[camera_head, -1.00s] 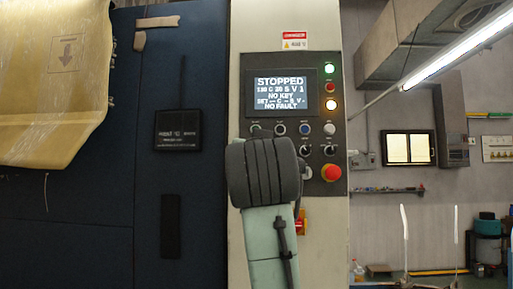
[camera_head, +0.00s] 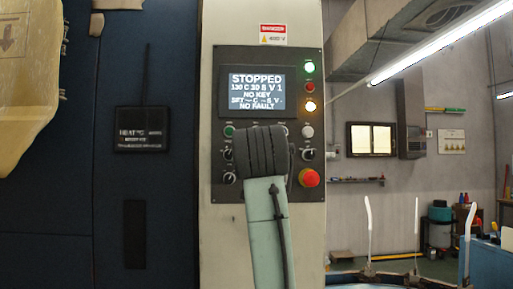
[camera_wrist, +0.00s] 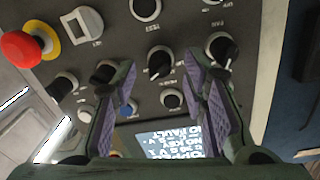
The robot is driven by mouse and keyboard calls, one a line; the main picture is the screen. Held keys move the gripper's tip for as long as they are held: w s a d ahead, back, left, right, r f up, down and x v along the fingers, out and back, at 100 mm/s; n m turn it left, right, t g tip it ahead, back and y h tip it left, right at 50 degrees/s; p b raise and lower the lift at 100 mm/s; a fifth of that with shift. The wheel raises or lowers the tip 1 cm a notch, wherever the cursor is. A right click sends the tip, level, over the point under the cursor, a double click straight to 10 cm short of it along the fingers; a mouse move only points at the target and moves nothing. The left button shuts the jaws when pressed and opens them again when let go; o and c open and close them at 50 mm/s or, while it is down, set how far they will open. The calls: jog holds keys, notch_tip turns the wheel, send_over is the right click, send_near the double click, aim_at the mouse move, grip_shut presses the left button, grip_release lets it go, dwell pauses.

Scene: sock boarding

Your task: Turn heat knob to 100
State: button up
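The control panel (camera_head: 292,70) stands ahead in the head view, its screen (camera_head: 257,92) reading "STOPPED", "130 C", "NO KEY" and "NO FAULT". My arm covers the middle of its knob rows. My gripper (camera_wrist: 160,62) shows in the wrist view, its two purple-padded fingers open and apart, facing the panel. One black knob with a white pointer (camera_wrist: 160,63) appears between the fingertips; contact cannot be told. Another black knob (camera_wrist: 222,48) lies just right of the right fingertip, and a third (camera_wrist: 106,72) by the left one. Their labels are too small to tell which is heat.
A red emergency button (camera_head: 309,178) sits at the panel's lower right and shows in the wrist view (camera_wrist: 24,46). A blue button (camera_wrist: 127,109) and other round controls are close to the fingers. A dark blue cabinet (camera_head: 150,220) is left; open room lies right.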

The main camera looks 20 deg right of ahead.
jog(key=shift+w+d, duration=0.15)
jog(key=shift+w, duration=0.45)
grip_shut()
